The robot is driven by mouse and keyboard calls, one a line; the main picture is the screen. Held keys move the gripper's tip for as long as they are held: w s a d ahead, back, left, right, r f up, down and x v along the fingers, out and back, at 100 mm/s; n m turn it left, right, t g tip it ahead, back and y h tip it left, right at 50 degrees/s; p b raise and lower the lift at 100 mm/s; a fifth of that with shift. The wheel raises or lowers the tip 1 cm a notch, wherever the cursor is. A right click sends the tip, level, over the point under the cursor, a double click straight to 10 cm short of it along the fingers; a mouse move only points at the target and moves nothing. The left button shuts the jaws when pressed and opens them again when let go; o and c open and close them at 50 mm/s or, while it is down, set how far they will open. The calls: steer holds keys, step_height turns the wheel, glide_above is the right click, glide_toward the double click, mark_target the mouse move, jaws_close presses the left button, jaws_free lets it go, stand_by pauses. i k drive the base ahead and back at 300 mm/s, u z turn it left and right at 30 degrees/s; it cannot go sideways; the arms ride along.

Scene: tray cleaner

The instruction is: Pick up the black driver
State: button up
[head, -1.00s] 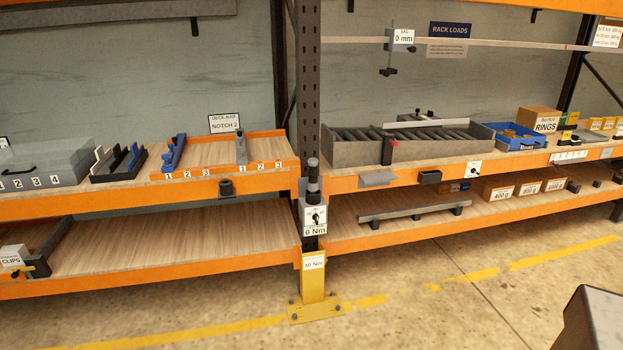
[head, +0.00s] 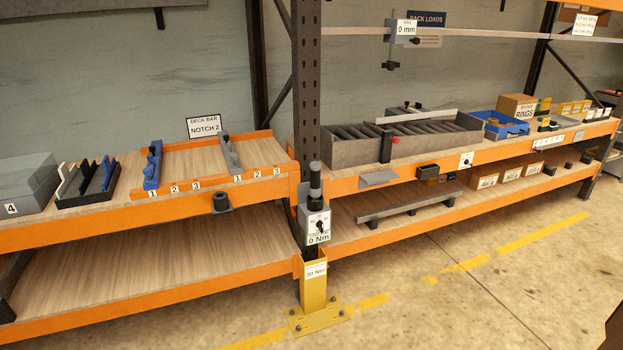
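A black upright cylindrical handle, which looks like the black driver (head: 315,181), stands at the front of the dark rack post in the head view. Its lower end meets a small white-faced box (head: 318,226) with a dial and a "0 Nm" label. It is upright, and nothing is touching its upper part. My gripper is not in view.
A yellow post guard (head: 314,290) stands on the floor below. Orange-edged shelves (head: 120,225) run left and right. Floor in front is clear.

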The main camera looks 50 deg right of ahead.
mark_target(314, 192)
steer(key=z, duration=0.15)
steer(key=i, duration=1.15)
steer(key=u, duration=0.2)
